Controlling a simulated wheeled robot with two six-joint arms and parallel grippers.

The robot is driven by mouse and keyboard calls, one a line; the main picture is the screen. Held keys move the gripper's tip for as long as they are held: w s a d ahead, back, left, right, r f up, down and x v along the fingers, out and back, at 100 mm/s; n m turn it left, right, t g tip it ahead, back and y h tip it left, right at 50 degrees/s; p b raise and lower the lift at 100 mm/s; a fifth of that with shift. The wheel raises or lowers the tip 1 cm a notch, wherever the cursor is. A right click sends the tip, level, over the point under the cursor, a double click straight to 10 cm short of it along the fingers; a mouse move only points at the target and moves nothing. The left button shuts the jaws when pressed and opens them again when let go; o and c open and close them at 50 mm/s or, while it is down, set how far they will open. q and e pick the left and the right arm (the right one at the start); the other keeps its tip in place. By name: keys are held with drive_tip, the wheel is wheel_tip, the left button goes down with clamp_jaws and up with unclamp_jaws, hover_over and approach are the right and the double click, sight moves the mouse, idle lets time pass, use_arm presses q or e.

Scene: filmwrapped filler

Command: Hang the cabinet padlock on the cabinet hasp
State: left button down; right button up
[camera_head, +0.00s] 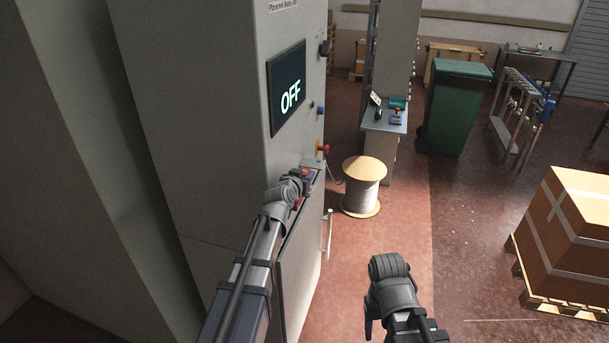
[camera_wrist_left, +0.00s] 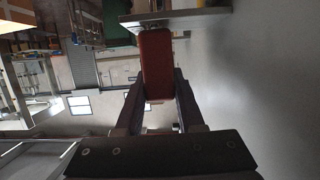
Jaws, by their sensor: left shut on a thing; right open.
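The padlock is a red block (camera_wrist_left: 156,62) between the two fingers of my left gripper (camera_wrist_left: 160,92) in the left wrist view. My left gripper is shut on it. Its far end is close to a grey ledge (camera_wrist_left: 176,15); I cannot tell whether they touch. In the head view my left gripper (camera_head: 303,177) is at the front of the grey cabinet (camera_head: 205,130), by a small ledge below the screen. The hasp cannot be made out. My right gripper (camera_head: 388,268) is away from the cabinet, above the floor, its fingers mostly hidden.
The cabinet has a screen reading OFF (camera_head: 287,88), a red button (camera_head: 322,149) and a door handle (camera_head: 328,233). A cable spool (camera_head: 362,190) stands behind it. A green bin (camera_head: 455,110) and a boxed pallet (camera_head: 570,235) are farther right. The floor between is clear.

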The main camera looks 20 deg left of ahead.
use_arm(q)
drive_tip(key=shift+f, duration=0.25)
idle(0.5)
drive_tip(key=shift+c, duration=2.2)
unclamp_jaws()
drive_tip(key=shift+s, duration=0.1)
drive_tip(key=p+v, duration=0.2)
drive_tip(key=v, duration=0.6)
drive_tip(key=s+d+f+m+g+h+b, duration=0.1)
drive_tip(key=s+d+f+m+g+b, duration=0.1)
drive_tip(key=s+d+f+g+b, duration=0.45)
drive_tip(key=s+d+f+m+g+h+b, duration=0.1)
drive_tip(key=s+d+f, duration=0.2)
drive_tip(key=d+f, duration=0.65)
drive_tip(key=s+f+g+y+b, duration=0.2)
drive_tip(key=s+f+g+b, duration=0.1)
drive_tip(key=s+f, duration=0.4)
drive_tip(key=s+d+f+g+y+b, duration=0.1)
drive_tip(key=s+f+g+b, duration=0.3)
drive_tip(key=s, duration=0.8)
wheel_tip(320, 180, down, 3)
drive_tip(key=shift+r+y, duration=0.1)
drive_tip(key=shift+y, duration=0.4)
